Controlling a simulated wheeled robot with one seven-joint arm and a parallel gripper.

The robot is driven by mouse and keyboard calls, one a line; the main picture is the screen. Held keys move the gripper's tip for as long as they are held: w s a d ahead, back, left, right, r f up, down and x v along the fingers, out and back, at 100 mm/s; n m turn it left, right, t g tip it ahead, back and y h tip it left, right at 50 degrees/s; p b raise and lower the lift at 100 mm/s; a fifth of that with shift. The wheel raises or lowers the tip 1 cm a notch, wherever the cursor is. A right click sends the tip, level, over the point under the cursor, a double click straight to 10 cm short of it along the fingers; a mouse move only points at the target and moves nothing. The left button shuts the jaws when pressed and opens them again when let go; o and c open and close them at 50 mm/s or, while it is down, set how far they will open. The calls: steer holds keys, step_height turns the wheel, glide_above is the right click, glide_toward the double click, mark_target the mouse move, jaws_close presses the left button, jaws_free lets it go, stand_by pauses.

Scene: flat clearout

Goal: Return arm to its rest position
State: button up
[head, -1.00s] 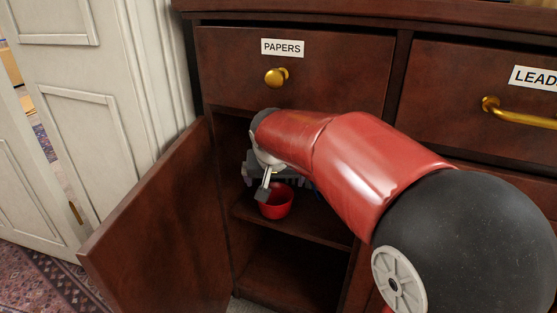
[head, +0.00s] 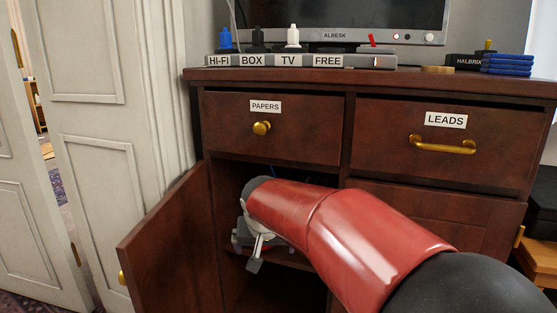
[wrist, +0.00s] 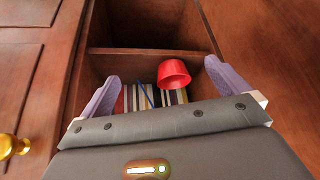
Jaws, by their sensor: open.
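My red arm (head: 350,240) reaches from the lower right into the open left compartment of the dark wooden cabinet. My gripper (head: 254,262) is at the compartment opening, partly hidden by the arm in the head view. In the wrist view my gripper (wrist: 160,92) has its two purple fingers wide apart with nothing held between them. A red cup-like container (wrist: 173,73) sits inside the compartment beyond the fingers, apart from them. It is hidden by the arm and gripper in the head view.
The cabinet door (head: 172,250) stands open at the left. Above are closed PAPERS (head: 270,128) and LEADS (head: 440,150) drawers. A power strip (head: 300,61) and monitor (head: 350,15) stand on top. A striped item (wrist: 140,97) lies beside the red container.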

steer(key=s+d+r+p, duration=0.3)
steer(key=s+d, duration=0.6)
steer(key=s, duration=0.4)
steer(key=s+d+r+p, duration=0.4)
steer(key=s+d+p, duration=0.2)
steer(key=s+d, duration=0.3)
steer(key=s, duration=0.4)
steer(key=shift+s+d+r, duration=0.2)
steer(key=shift+s+r, duration=0.05)
steer(key=shift+r, duration=0.05)
